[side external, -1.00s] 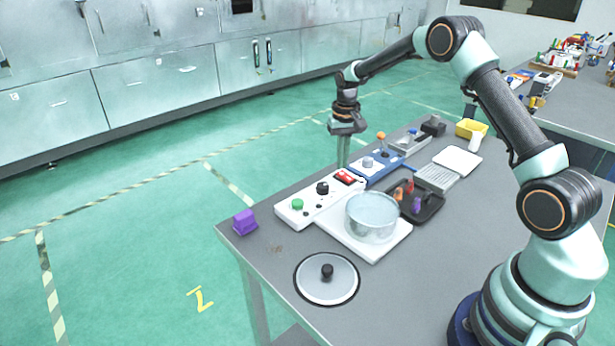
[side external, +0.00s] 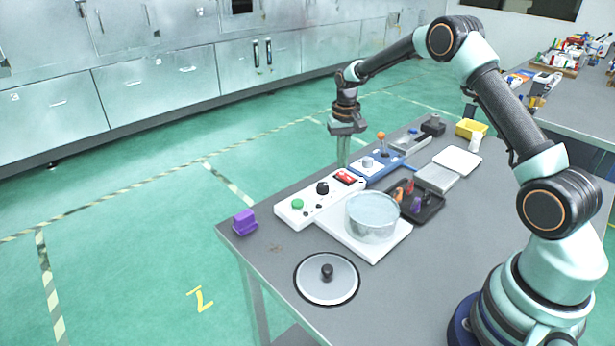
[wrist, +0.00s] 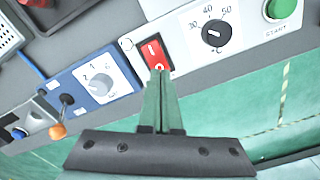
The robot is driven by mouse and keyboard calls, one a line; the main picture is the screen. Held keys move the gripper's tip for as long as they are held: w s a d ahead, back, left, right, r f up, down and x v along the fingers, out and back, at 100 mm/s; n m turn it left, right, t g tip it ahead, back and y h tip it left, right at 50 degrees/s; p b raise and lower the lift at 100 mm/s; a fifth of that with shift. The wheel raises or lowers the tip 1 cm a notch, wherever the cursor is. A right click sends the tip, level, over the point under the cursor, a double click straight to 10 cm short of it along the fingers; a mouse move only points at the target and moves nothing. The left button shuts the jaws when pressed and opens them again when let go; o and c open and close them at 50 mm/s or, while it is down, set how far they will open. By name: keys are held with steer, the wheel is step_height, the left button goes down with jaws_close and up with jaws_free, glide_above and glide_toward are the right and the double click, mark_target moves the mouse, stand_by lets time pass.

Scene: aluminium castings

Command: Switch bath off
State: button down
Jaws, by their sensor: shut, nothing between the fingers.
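The bath is a round clear vessel (side external: 371,215) on a white plate, beside a white control panel (side external: 296,213). The panel carries a red rocker switch (side external: 345,177), a black dial (side external: 322,187) and a green button (side external: 297,203). In the wrist view the red rocker switch (wrist: 153,52) shows an O mark at its end nearer the fingers. My gripper (wrist: 160,75) is shut and empty, its tips over that O end. In the side view my gripper (side external: 343,165) points down at the switch's far edge. I cannot tell whether the tips touch it.
A blue unit (side external: 376,168) with a dial and an orange-tipped lever stands beside the panel. A black tray (side external: 432,208) holds small coloured items. A round lid (side external: 327,285) and a purple block (side external: 244,222) lie near the table's edge. The table's right part is clear.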

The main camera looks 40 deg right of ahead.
mark_target(341, 173)
steer(key=shift+f, duration=0.95)
stand_by(1.1)
steer(key=shift+r, duration=3.5)
steer(key=s+a+r+n+t, duration=0.1)
steer(key=s+a+r, duration=0.3)
steer(key=r, duration=0.3)
steer(key=s+a+r+n+t, duration=0.2)
steer(key=s+a+r, duration=0.2)
steer(key=r, duration=0.2)
steer(key=s+a+n+t, duration=0.1)
steer(key=s+a, duration=0.2)
steer(key=s, duration=0.4)
steer(key=s+a+r+n+t, duration=0.1)
steer(key=s+a+n, duration=0.1)
steer(key=s, duration=0.4)
steer(key=shift+s+a+t, duration=0.3)
steer(key=shift+s+a, duration=0.1)
steer(key=shift+a, duration=0.35)
